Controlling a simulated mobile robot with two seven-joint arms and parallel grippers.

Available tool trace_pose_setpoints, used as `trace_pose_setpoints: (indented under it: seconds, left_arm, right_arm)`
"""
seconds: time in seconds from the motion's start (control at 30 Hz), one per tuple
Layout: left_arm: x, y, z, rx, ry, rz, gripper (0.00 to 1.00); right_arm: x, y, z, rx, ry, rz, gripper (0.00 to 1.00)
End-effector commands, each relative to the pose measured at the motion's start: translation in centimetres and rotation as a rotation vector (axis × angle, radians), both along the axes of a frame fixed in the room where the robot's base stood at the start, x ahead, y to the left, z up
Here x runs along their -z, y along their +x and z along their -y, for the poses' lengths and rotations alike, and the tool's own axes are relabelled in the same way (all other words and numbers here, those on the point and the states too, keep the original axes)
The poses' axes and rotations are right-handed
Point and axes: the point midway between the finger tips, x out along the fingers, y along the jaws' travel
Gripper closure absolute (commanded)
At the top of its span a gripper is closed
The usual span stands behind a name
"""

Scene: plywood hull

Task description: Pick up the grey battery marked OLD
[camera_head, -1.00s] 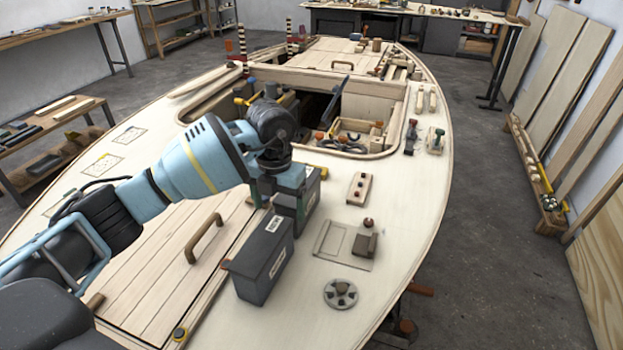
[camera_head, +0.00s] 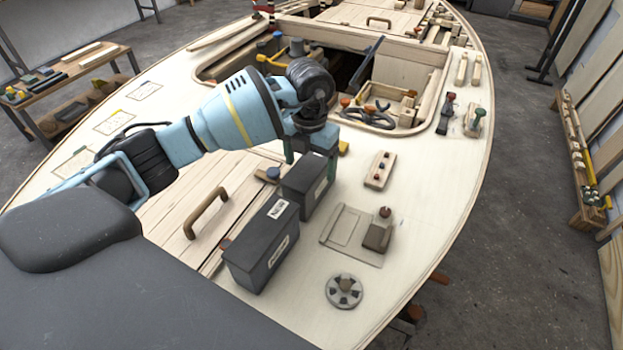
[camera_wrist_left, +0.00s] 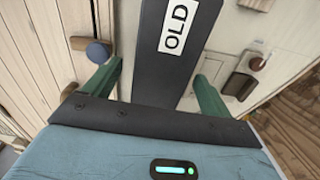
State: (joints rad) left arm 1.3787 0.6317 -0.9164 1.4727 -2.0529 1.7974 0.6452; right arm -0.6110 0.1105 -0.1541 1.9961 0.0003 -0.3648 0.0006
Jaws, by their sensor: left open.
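A dark grey battery (camera_head: 306,188), the rear one of two boxes, stands upright on the pale deck. My left gripper (camera_head: 312,158) is at its far end, with green fingers apart. In the left wrist view, the battery (camera_wrist_left: 155,75) with a white OLD label (camera_wrist_left: 177,27) lies between the spread fingers of the gripper (camera_wrist_left: 156,92). Gaps show beside it, so it does not look gripped. The hand hides part of the battery's far end in the head view. My right gripper is out of view.
A second dark battery (camera_head: 262,248) stands close in front. A recessed plate with a block (camera_head: 350,232), a round disc (camera_head: 344,291) and a knobbed wooden block (camera_head: 380,170) lie to the right. A hatch handle (camera_head: 206,213) is at left. An open cockpit lies behind.

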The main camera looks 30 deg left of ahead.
Motion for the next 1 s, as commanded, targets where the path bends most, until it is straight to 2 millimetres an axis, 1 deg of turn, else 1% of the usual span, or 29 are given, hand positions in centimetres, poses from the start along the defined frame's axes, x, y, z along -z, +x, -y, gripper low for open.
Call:
trace_pose_setpoints:
  seconds: [0.17, 0.27, 0.5, 0.6, 0.8, 0.83, 1.0]
  left_arm:
    - [0.3, 0.0, 0.0, 0.000, 0.000, 0.001, 0.16]
    - [1.0, 0.1, 0.0, -0.001, 0.000, 0.000, 0.16]
    - [4.3, 0.2, 0.1, -0.001, 0.000, -0.002, 0.16]
    - [5.1, 0.3, 0.1, 0.000, 0.000, 0.000, 0.16]
    - [5.2, 0.3, 0.1, 0.000, 0.000, 0.002, 0.16]
    - [5.2, 0.3, 0.1, 0.000, 0.000, 0.002, 0.18]
    - [5.2, 0.3, 0.1, 0.000, 0.000, 0.002, 0.40]
  right_arm:
    - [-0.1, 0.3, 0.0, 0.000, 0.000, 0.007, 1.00]
    - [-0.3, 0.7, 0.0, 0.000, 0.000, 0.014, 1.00]
    - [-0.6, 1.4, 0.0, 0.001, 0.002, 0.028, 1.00]
    - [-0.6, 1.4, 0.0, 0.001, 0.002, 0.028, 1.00]
    - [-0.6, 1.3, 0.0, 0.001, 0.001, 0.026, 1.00]
    - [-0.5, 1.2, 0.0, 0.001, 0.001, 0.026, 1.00]
    - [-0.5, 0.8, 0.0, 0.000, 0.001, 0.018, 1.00]
